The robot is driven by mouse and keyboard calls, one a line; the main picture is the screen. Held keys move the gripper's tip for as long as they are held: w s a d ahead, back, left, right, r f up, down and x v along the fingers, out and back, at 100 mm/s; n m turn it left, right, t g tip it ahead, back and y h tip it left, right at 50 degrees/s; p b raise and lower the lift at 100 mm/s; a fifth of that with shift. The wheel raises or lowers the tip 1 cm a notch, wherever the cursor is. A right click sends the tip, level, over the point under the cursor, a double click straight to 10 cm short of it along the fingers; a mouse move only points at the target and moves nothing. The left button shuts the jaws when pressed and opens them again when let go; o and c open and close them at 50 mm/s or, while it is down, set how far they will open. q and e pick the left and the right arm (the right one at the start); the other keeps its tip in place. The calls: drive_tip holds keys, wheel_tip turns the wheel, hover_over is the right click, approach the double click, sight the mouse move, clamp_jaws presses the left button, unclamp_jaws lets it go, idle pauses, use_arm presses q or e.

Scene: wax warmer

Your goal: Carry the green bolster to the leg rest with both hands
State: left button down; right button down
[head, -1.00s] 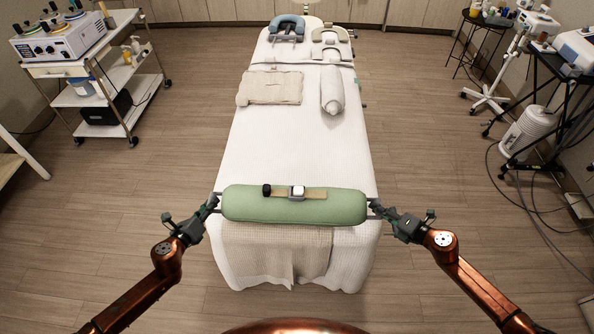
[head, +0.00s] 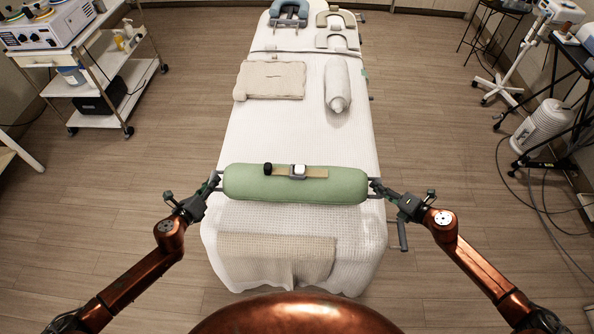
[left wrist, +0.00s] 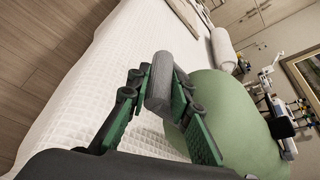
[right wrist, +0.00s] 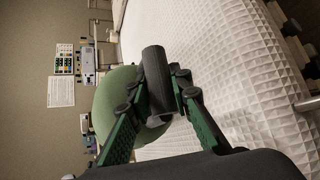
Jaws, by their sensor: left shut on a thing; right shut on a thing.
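The green bolster (head: 240,184) lies crosswise over the near part of the white bed, level, with a beige strip and a black and a white piece on its top. My left gripper (head: 211,183) is shut on the grey handle at its left end; the handle (left wrist: 160,78) shows between the fingers in the left wrist view. My right gripper (head: 379,188) is shut on the right handle, also seen in the right wrist view (right wrist: 154,75). Whether the bolster touches the bed is hard to tell. A beige waffle cloth (head: 275,256) lies at the bed's near end.
On the white bed (head: 300,130) lie a folded beige towel (head: 270,80) and a white roll (head: 337,85). Head cushions (head: 289,12) are at the far end. A trolley (head: 105,75) stands left; a white canister (head: 543,126) and cables are on the right floor.

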use_arm(q)
drive_tip(key=shift+r, duration=0.15)
use_arm(e)
drive_tip(key=shift+w+a+r, duration=0.15)
drive_tip(key=shift+r, duration=0.05)
use_arm(q)
drive_tip(key=shift+w+d, duration=0.1)
